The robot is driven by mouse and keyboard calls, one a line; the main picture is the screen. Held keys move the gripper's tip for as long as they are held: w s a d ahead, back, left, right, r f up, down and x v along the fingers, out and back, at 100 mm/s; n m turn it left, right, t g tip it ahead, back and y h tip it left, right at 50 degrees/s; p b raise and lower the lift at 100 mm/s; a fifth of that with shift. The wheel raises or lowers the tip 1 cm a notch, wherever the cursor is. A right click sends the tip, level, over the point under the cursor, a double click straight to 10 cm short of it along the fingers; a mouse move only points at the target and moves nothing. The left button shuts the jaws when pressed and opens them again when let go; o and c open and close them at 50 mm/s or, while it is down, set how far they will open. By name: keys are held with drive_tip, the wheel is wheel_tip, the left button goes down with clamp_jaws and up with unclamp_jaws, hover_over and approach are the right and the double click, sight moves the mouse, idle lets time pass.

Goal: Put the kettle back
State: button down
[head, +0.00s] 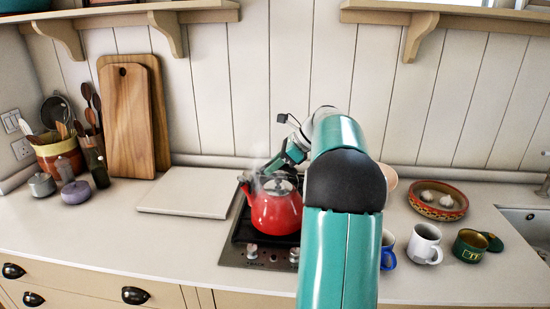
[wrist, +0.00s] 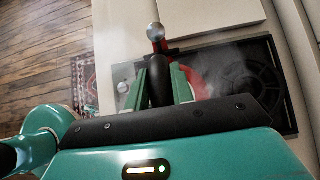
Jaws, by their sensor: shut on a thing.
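The red kettle (head: 275,211) stands upright on or just above the front part of the black hob (head: 229,251) in the head view, with steam rising around it. I cannot tell whether its base touches the hob. My gripper (head: 291,153) reaches it from above and is shut on its dark handle. In the wrist view the green fingers of my gripper (wrist: 169,88) close on the black handle. Part of the red kettle body (wrist: 197,88) shows beside them, and the round metal knob of its spout (wrist: 155,31) sticks out beyond. My arm hides part of the hob.
A pale board (head: 190,192) lies left of the hob. A white mug (head: 424,244), a green pot (head: 468,246) and a terracotta bowl (head: 438,201) stand to the right. Wooden boards (head: 127,118) lean on the wall at left. A shelf (head: 130,12) hangs above.

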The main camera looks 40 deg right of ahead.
drive_tip(key=shift+f, duration=0.35)
drive_tip(key=c, duration=1.6)
unclamp_jaws()
drive_tip(key=shift+f, duration=0.25)
drive_tip(key=o, duration=0.4)
drive_tip(key=shift+s+r, duration=0.1)
